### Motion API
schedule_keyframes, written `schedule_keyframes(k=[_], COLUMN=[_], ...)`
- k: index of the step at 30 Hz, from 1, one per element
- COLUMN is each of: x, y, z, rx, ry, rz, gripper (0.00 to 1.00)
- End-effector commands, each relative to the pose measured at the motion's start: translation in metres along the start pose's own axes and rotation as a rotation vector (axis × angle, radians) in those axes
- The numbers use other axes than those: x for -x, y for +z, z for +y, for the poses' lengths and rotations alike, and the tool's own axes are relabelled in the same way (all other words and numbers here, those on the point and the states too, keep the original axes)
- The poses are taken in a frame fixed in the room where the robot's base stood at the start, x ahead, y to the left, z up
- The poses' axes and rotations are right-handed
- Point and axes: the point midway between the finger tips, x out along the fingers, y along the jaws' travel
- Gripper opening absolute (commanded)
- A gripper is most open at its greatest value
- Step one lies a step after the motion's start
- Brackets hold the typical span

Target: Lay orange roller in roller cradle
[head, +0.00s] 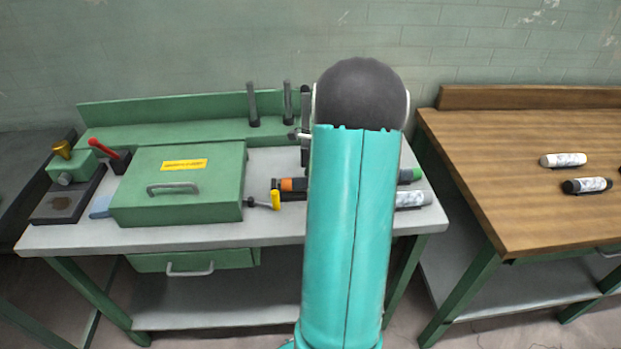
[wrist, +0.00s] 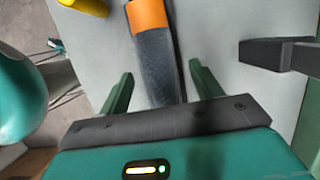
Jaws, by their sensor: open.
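The orange roller, a dark cylinder with an orange band, lies on the grey bench. In the head view its orange part (head: 293,184) shows left of my arm, which hides the rest. In the wrist view the roller (wrist: 156,62) runs between the two green fingers of my gripper (wrist: 162,75). The fingers are open, one on each side, with gaps to it; I cannot tell their height over the bench. My gripper is hidden in the head view. I cannot make out the roller cradle with certainty; a dark grey block (wrist: 272,54) shows at right in the wrist view.
Dark uprights (head: 253,104) stand behind. A green-ended roller (head: 410,175) and a white-labelled one (head: 412,199) lie right.

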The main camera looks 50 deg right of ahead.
Motion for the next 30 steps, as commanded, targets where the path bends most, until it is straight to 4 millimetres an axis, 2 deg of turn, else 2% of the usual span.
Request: schedule_keyframes(k=[5,12,18,24,30], x=[0.029,0.083,0.119,0.133,0.134], y=[0.0,0.001,0.0,0.0,0.0], z=[-0.001,-0.001,-0.001,0.0,0.0], rx=[0.001,0.001,0.001,0.0,0.0], ry=[-0.005,-0.006,-0.004,-0.001,0.0], rz=[0.001,0.001,0.001,0.0,0.0], gripper=[0.65,0.65,0.65,0.65,0.65])
